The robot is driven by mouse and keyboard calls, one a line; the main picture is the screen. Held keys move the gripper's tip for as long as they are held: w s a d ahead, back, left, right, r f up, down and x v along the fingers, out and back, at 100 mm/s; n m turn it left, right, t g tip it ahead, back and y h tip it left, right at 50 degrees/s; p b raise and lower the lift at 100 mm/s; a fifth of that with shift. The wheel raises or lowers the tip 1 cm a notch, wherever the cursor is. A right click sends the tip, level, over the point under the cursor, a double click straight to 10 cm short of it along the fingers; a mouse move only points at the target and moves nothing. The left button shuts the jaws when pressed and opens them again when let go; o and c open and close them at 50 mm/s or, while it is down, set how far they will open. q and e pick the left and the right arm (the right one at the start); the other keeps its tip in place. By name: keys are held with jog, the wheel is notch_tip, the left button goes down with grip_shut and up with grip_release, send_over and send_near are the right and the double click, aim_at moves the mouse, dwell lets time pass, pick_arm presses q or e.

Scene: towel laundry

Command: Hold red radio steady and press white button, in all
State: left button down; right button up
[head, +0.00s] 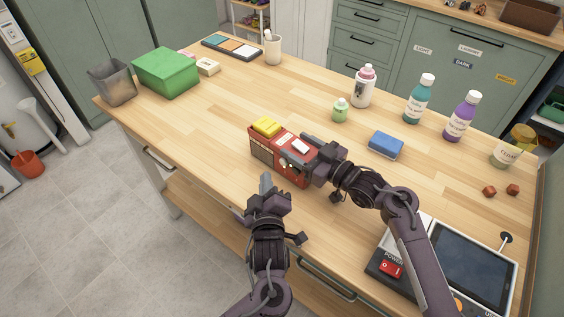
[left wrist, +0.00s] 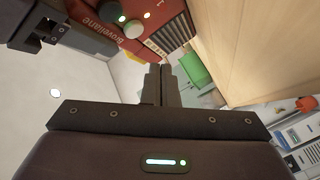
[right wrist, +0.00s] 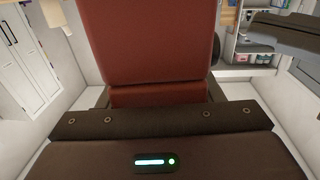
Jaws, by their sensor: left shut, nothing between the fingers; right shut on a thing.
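The red radio (head: 262,149) is near the table's front edge, its dials facing the front. My right gripper (head: 312,160) is shut on its right end, and the radio's red body (right wrist: 150,45) fills the upper middle of the right wrist view. A white rectangular piece (head: 300,146) shows on the radio's top. My left gripper (head: 265,184) is shut and empty, below and in front of the radio, apart from it. In the left wrist view, the radio's red face (left wrist: 165,12) is beyond the closed fingers (left wrist: 157,75), with a round pale knob (left wrist: 133,28).
A yellow block (head: 267,126) sits at the radio's top left. A blue sponge (head: 386,145) and green bottle (head: 340,109) stand behind. A device with a screen (head: 470,268) is at the right front. The table's left middle (head: 200,125) is clear.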

pick_arm(q)
jog(key=shift+s+a, duration=0.65)
jog(key=shift+s, duration=0.15)
pick_arm(e)
jog(key=o, duration=1.4)
